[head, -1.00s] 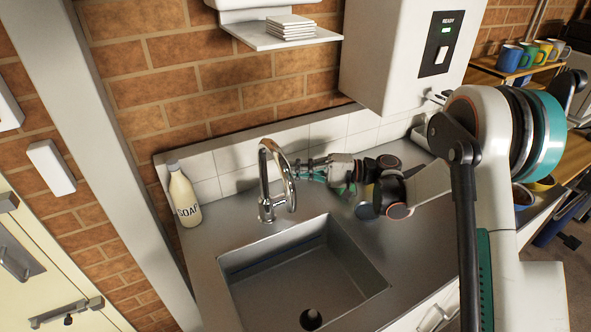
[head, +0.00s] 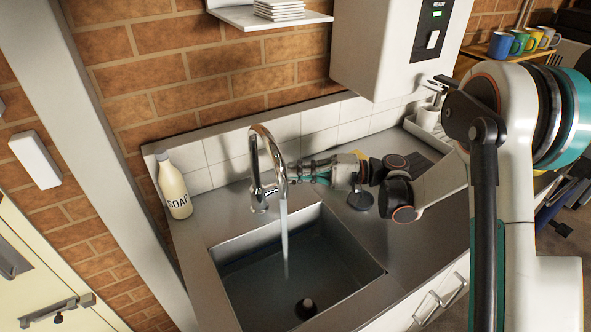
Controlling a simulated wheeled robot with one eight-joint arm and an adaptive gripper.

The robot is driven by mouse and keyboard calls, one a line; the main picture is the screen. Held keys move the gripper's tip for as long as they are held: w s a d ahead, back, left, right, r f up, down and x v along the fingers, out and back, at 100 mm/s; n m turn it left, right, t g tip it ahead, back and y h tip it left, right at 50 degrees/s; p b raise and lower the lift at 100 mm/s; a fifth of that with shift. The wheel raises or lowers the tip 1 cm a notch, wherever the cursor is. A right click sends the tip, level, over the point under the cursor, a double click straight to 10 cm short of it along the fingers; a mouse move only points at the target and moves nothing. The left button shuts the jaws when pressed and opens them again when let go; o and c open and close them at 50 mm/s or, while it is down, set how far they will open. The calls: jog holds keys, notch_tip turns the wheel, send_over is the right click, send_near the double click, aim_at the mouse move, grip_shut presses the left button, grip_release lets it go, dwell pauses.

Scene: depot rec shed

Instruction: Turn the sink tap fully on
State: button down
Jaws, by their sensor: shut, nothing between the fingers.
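The chrome sink tap (head: 255,165) stands at the back edge of the steel sink (head: 228,262), with its arched spout over the basin. A stream of water (head: 285,240) runs from the spout into the basin. My gripper (head: 296,172) is shut and empty, reaching in from the right just behind and beside the spout. I cannot pick out the tap's handle, and I cannot tell whether my fingertips touch the tap.
A soap bottle (head: 174,188) stands left of the tap. The tiled splashback (head: 222,160) is close behind my gripper. A white wall unit (head: 378,50) hangs above right, and a shelf (head: 265,18) above the tap.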

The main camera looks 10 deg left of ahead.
jog(key=shift+s+d+f, duration=0.1)
jog(key=shift+s+f, duration=0.1)
dwell(0.5)
jog(key=w+r+p, duration=0.2)
jog(key=w+r, duration=0.1)
jog(key=w+d+f+p, duration=0.1)
jog(key=w+d+f, duration=0.1)
jog(key=d, duration=0.6)
jog(key=shift+w+f, duration=0.15)
jog(key=shift+f, duration=0.7)
